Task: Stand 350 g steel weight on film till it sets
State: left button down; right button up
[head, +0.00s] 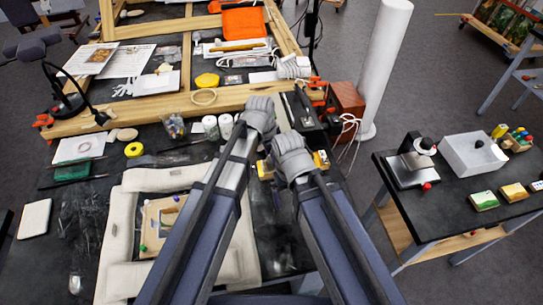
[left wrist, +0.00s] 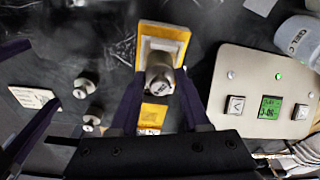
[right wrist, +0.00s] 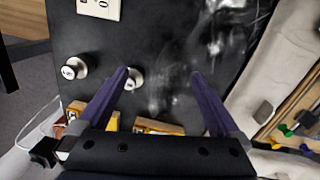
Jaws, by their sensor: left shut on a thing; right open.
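My left gripper (left wrist: 160,92) is shut on a short steel cylinder weight (left wrist: 159,70), with a label on its top too blurred to read. In the left wrist view, the weight appears over a yellow-edged block (left wrist: 176,32); I cannot tell whether they touch. My left gripper also shows in the head view (head: 260,110), its fingertips hidden. My right gripper (right wrist: 165,78) is open and empty over the black tabletop. I cannot pick out the film with certainty; clear shiny patches (right wrist: 215,30) lie on the tabletop.
A pale padded cushion ring (head: 112,235) surrounds a wooden board (head: 158,222) with coloured pins. A control box (left wrist: 262,100) with a green display and a white bottle (left wrist: 302,38) stand right of my left gripper. A wooden frame (head: 150,103) lies behind. A side table (head: 450,205) stands right.

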pick_arm(q)
jog(key=c, duration=0.7)
grip_release()
jog(key=shift+r, duration=0.1)
pick_arm(e)
jog(key=shift+r, duration=0.1)
pick_arm(q)
jog(key=shift+r+p, duration=1.2)
jog(key=shift+p, duration=0.1)
pick_arm(e)
notch_tip(320, 180, up, 2)
jog(key=shift+r, duration=0.2)
pick_arm(q)
jog(key=shift+o, duration=0.2)
jog(key=o, duration=0.5)
jog(key=shift+o, duration=0.2)
